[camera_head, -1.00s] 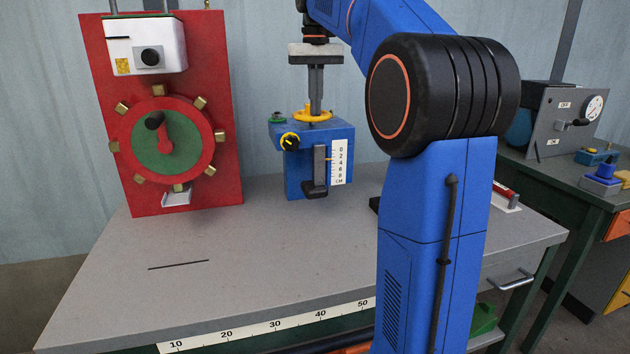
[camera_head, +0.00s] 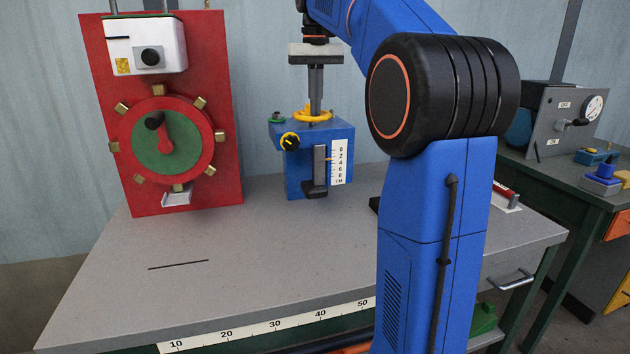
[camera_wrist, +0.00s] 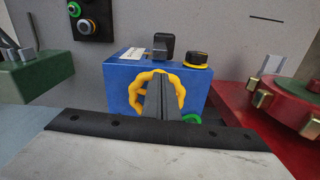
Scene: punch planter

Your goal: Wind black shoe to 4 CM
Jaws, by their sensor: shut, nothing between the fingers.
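The black shoe (camera_head: 315,180) is an L-shaped piece on the front of a blue box (camera_head: 343,135). It stands beside a white scale (camera_head: 339,160) marked 0 to 8 CM. A small yellow pointer by the scale seems to lie between 2 and 4, too small to read exactly. A yellow handwheel (camera_head: 313,115) lies flat on top of the box. My gripper (camera_head: 316,108) is shut and points down at the middle of the wheel. In the wrist view its fingers (camera_wrist: 160,80) cover part of the wheel (camera_wrist: 136,90); contact cannot be told.
A black knob with a yellow ring (camera_head: 290,142) is on the box's front, and a green button (camera_head: 277,117) is on top. A red panel with a red and green wheel (camera_head: 166,142) stands left. Another bench (camera_head: 560,185) stands right.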

